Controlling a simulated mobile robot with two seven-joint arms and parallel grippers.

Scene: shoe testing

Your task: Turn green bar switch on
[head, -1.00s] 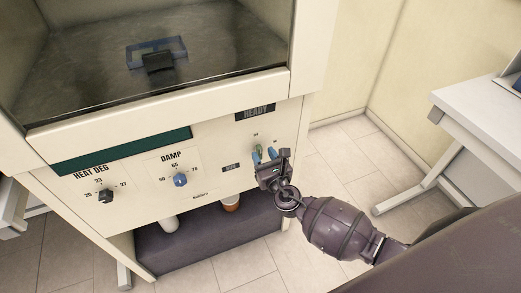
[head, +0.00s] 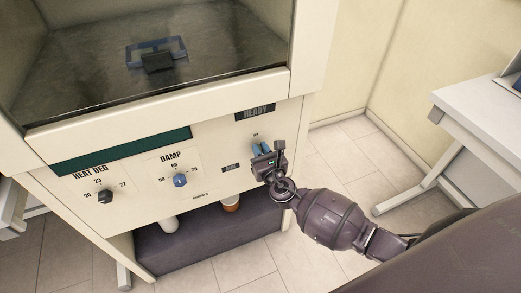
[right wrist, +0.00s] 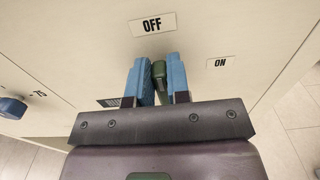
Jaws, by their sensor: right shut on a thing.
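The green bar switch (right wrist: 159,72) is on the cream machine panel, just below the OFF label (right wrist: 152,24) in the right wrist view. The ON label (right wrist: 218,63) is to its right. The bar points up toward OFF. My right gripper (right wrist: 156,80) is shut on the bar, with a blue finger pad on each side. In the head view, my right gripper (head: 262,149) is at the right end of the panel, and its fingers hide the switch. My left gripper is not in view.
A blue DAMP knob (head: 180,180) and a dark HEAT DEG knob (head: 105,196) are further left on the panel. A dark READY display (head: 255,112) is above the gripper. A white table (head: 480,130) stands at the right, with open floor between.

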